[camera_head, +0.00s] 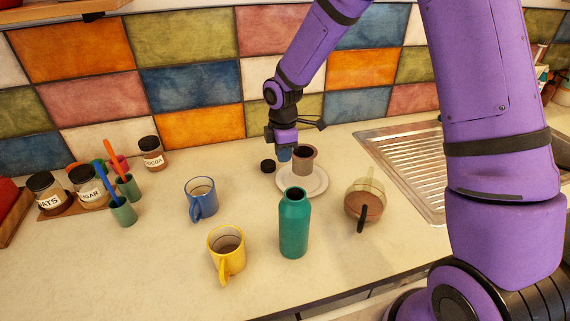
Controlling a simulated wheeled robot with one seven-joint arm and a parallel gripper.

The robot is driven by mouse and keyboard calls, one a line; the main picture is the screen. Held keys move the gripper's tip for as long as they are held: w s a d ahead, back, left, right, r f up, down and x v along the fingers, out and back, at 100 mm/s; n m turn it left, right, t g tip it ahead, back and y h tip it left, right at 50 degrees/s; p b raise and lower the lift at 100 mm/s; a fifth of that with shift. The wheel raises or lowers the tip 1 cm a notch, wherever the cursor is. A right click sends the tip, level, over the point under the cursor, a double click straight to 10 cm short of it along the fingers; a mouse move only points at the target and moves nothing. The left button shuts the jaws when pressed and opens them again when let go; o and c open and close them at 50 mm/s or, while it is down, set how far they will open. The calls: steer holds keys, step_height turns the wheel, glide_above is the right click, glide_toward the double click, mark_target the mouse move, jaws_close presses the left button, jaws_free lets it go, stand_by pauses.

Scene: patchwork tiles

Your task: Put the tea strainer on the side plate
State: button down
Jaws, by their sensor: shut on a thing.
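My gripper (284,147) points down at the back of the counter, over the left rear edge of the white side plate (290,190). It is shut on a small blue thing (284,154), which shows just under the jaws. It may be the tea strainer, but its shape is mostly hidden. A small dark round thing (268,166) shows just left of the plate; I cannot tell if it is joined to the blue thing. A brownish cup (305,158) stands on the plate's rear part, right beside my gripper. The plate's front is bare.
A teal bottle (294,225) stands in front of the plate. A glass pitcher (366,200) stands right, before the ribbed metal drainer (402,160). A blue mug (201,198) and a yellow mug (227,252) stand left. Jars and green cups are farther left. The tiled wall is close behind.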

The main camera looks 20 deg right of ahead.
steer(key=shift+f, duration=2)
steer(key=shift+f, duration=0.1)
steer(key=c, duration=1.1)
jaws_free()
step_height(320, 180, up, 12)
steer(key=shift+r, duration=0.15)
steer(key=shift+r, duration=0.1)
